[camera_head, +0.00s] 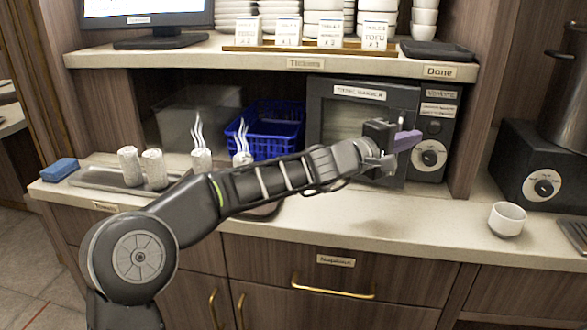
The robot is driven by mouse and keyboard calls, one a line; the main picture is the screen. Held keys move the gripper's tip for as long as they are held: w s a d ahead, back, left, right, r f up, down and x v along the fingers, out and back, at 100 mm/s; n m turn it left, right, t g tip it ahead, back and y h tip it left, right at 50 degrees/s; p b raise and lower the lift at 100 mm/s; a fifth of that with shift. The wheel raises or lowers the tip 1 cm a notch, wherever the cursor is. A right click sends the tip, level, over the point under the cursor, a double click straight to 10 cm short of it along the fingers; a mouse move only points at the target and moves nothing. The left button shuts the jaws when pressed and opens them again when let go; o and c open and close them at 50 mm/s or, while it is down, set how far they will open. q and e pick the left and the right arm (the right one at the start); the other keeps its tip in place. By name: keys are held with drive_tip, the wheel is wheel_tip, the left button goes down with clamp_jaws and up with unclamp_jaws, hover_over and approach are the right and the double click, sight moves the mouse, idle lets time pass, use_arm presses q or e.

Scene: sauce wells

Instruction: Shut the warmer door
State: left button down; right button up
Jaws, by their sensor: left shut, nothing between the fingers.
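The warmer (435,110) is a dark box under the shelf, with a control panel and a white dial on its right side. Its door (320,120) has a window and a label along the top. The door looks shut or nearly shut; I cannot tell if a small gap is left at its right edge. My left gripper (408,141) is shut and empty, with purple fingertips pointing right. It is in front of the door's right edge and hides part of it; I cannot tell whether it touches. My right gripper is not in view.
A tray (95,178) holds white rolled towels (130,166), some steaming. A blue basket (270,130) stands left of the warmer. A white cup (507,219) and a dark cooker (540,165) are at right. The counter before the warmer is mostly clear.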

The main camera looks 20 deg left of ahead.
use_arm(q)
drive_tip(key=w, duration=0.3)
drive_tip(key=shift+w+d, duration=0.15)
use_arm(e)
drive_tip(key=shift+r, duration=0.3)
use_arm(q)
drive_tip(key=shift+f, duration=0.1)
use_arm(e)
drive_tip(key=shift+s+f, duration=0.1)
